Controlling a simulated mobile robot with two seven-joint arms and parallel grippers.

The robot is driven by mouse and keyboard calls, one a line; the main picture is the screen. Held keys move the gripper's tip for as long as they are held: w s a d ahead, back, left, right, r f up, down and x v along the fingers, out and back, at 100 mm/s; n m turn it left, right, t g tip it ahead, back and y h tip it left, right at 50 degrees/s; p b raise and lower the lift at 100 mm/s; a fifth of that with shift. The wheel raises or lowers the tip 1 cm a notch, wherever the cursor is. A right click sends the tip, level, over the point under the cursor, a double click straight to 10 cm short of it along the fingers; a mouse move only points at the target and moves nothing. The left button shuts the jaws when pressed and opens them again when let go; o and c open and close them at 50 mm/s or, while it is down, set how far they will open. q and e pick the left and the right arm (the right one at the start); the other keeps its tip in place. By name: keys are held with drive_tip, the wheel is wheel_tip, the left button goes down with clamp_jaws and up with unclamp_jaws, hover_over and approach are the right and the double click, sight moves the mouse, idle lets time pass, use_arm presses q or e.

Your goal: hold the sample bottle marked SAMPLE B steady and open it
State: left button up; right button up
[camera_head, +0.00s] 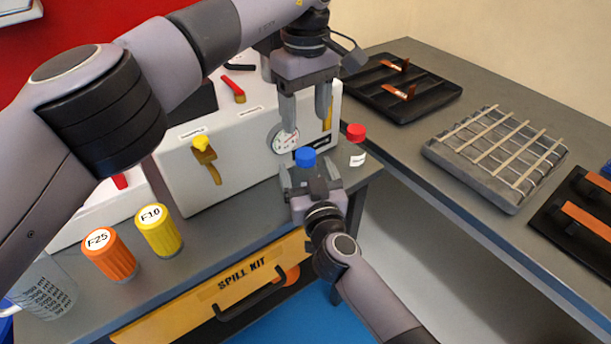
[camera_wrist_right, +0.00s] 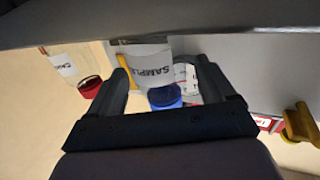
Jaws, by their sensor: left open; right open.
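A bottle with a blue cap (camera_head: 305,156) stands on the grey bench by the white machine. In the right wrist view its white label (camera_wrist_right: 152,70) reads "SAMPL", with the rest cut off or hidden, so I cannot read its letter. My right gripper (camera_head: 311,172) is open with its fingers on either side of this bottle, below the cap; it also shows in the right wrist view (camera_wrist_right: 163,72). My left gripper (camera_head: 305,121) is open and empty, pointing down above the blue cap, apart from it. My right gripper hides much of the bottle's body in the head view.
A red-capped bottle (camera_head: 356,133) stands close on the right. The white machine (camera_head: 235,150) with gauge and levers is behind. Orange (camera_head: 110,256) and yellow (camera_head: 158,231) jars stand left. Black trays (camera_head: 435,98) and a wire rack (camera_head: 490,160) are on the right bench.

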sight(306, 153)
drive_tip(key=shift+w+a, duration=0.15)
drive_tip(key=shift+w, duration=0.25)
clamp_jaws()
use_arm(q)
drive_tip(key=m, duration=0.4)
drive_tip(key=shift+m, duration=0.4)
drive_tip(key=m, duration=0.3)
drive_tip(key=shift+m, duration=0.4)
drive_tip(key=shift+f, duration=4.05)
